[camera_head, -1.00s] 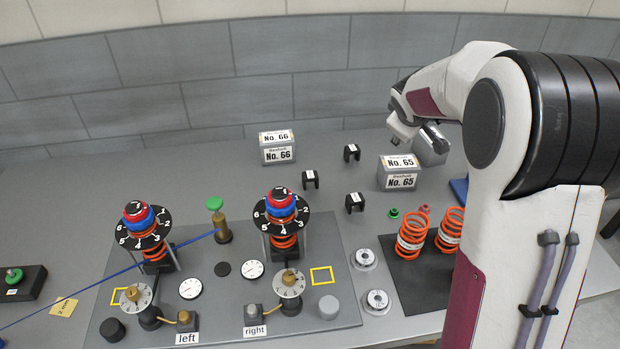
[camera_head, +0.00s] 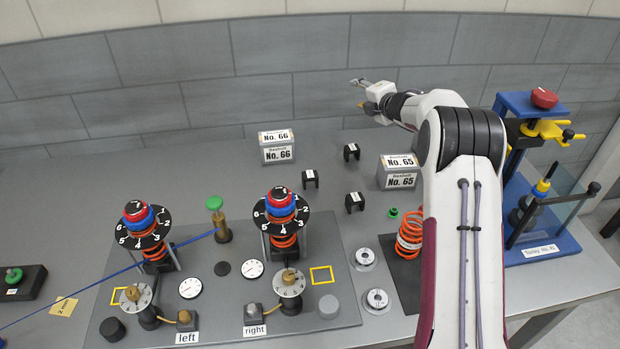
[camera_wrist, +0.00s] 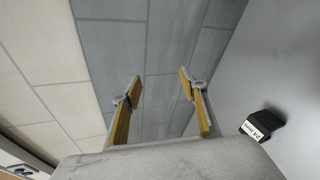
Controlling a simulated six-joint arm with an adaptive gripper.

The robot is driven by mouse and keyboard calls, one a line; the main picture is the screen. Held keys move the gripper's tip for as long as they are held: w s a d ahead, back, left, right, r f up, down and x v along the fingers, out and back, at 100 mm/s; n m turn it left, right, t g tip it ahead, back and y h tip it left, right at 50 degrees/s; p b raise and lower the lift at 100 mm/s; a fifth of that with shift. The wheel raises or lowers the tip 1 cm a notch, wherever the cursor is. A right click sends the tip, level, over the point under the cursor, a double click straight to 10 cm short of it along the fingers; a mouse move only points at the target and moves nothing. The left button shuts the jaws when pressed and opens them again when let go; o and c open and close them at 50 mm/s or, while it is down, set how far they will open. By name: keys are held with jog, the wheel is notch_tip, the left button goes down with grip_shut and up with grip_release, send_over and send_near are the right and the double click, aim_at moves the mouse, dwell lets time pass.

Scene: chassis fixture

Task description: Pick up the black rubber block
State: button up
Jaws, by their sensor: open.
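Several small black blocks with white labels stand on the grey table: one at the back (camera_head: 351,152), one to the left (camera_head: 310,179) and one in front (camera_head: 355,202). I cannot tell from their look which is rubber. My gripper (camera_head: 359,93) is high at the back, in front of the grey wall, beyond and above the blocks. In the wrist view, its yellow-padded fingers (camera_wrist: 160,82) are apart with nothing between them. One black block (camera_wrist: 266,124) with a white label shows at the lower right there, outside the fingers.
Boxes marked No. 66 (camera_head: 278,154) and No. 65 (camera_head: 398,180) stand near the blocks. The fixture plate (camera_head: 215,320) with two dial posts fills the front left. A blue press stand (camera_head: 545,240) is at the right. My arm partly hides orange springs (camera_head: 408,240).

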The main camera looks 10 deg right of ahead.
jog(key=a+f+n+g+y, duration=0.1)
jog(key=a+f+n+y, duration=0.2)
jog(key=a+n+y, duration=0.4)
jog(key=n+g+y, duration=0.4)
jog(key=n+g, duration=0.9)
jog(key=n, duration=1)
send_over(310, 180)
jog(key=w+d, duration=0.2)
jog(key=w, duration=0.1)
jog(key=shift+s+d+f, duration=0.1)
jog(key=shift+s+f, duration=0.15)
jog(key=shift+f, duration=0.65)
jog(key=shift+s+r, duration=0.15)
jog(key=shift+s, duration=0.2)
jog(key=shift+n, duration=0.5)
jog(key=shift+f, duration=1.15)
